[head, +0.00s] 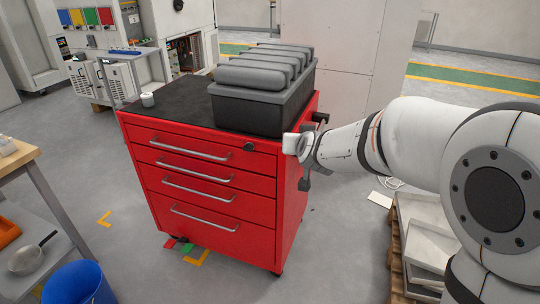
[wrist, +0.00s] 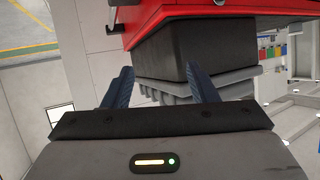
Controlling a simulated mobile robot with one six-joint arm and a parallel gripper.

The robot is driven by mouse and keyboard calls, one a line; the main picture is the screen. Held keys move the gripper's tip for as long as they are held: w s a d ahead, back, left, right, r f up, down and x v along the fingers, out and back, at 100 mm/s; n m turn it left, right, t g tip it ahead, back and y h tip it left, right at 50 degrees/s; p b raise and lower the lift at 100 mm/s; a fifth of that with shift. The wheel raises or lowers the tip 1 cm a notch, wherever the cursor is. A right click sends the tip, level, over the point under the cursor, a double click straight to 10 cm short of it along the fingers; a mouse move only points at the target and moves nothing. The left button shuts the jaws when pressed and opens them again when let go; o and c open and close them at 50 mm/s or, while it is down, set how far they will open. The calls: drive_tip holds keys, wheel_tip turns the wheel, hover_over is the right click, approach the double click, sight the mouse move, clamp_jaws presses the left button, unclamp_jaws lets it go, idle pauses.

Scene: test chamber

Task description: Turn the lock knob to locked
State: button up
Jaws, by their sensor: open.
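The lock knob (head: 249,147) is a small dark round knob at the top right of the red drawer cabinet's front (head: 222,165), in the head view. Its turned position is too small to read. In the wrist view a dark shape at the top edge may be the knob, but it is cut off. My gripper (wrist: 160,70) is open and empty, its two blue fingers apart. In the head view my wrist is beside the cabinet's upper right front corner, to the right of the knob and apart from it. My fingers are hard to make out there.
A black bin with grey rounded items (head: 265,72) stands on the cabinet top and fills the space beyond my fingers in the wrist view. A small white jar (head: 148,99) stands at the back left. Drawer handles stick out below. The floor before the cabinet is clear.

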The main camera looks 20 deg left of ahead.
drive_tip(key=w+a+f+m+t+h+b, duration=0.1)
drive_tip(key=w+a+f+t+b, duration=0.25)
drive_tip(key=w+a+f, duration=0.35)
drive_tip(key=m+t+h+b, duration=0.3)
drive_tip(key=t+h+b, duration=0.2)
drive_tip(key=t+b, duration=0.15)
approach(247, 150)
drive_tip(key=w, duration=0.1)
drive_tip(key=shift+h, duration=0.3)
drive_tip(key=x, duration=0.7)
drive_tip(key=shift+w+a+r, duration=0.15)
drive_tip(key=shift+r, duration=0.15)
drive_tip(key=shift+c, duration=0.3)
